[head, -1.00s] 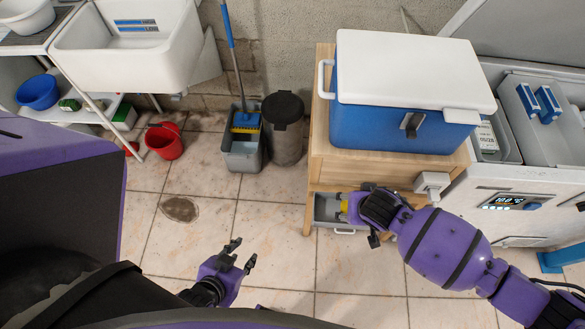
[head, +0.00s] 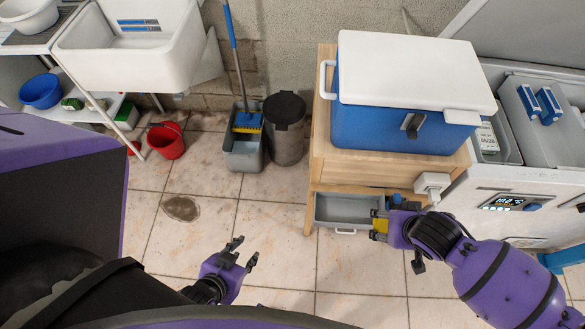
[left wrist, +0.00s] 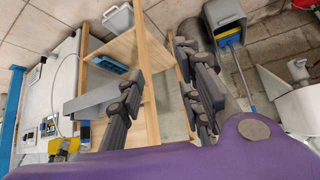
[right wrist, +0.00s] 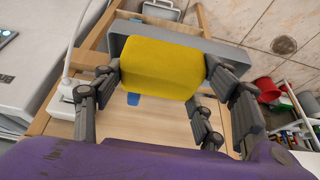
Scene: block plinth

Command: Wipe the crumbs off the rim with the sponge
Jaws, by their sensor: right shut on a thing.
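A yellow sponge (head: 379,231) is held in my right gripper (head: 386,224), at the right end of a grey bin (head: 340,209) under the wooden stand. In the right wrist view the fingers are shut on the sponge (right wrist: 160,68), with the bin's grey rim (right wrist: 125,29) close behind it. I cannot tell whether sponge and rim touch. No crumbs can be made out. My left gripper (head: 240,258) is open and empty above the floor; its spread fingers also show in the left wrist view (left wrist: 158,92).
A blue cooler with a white lid (head: 412,68) stands on the wooden stand (head: 325,160). A white box (head: 433,184) sits at its right edge, close to my right arm. A dark bin (head: 286,130) and mop bucket (head: 244,150) stand left. The floor in front is clear.

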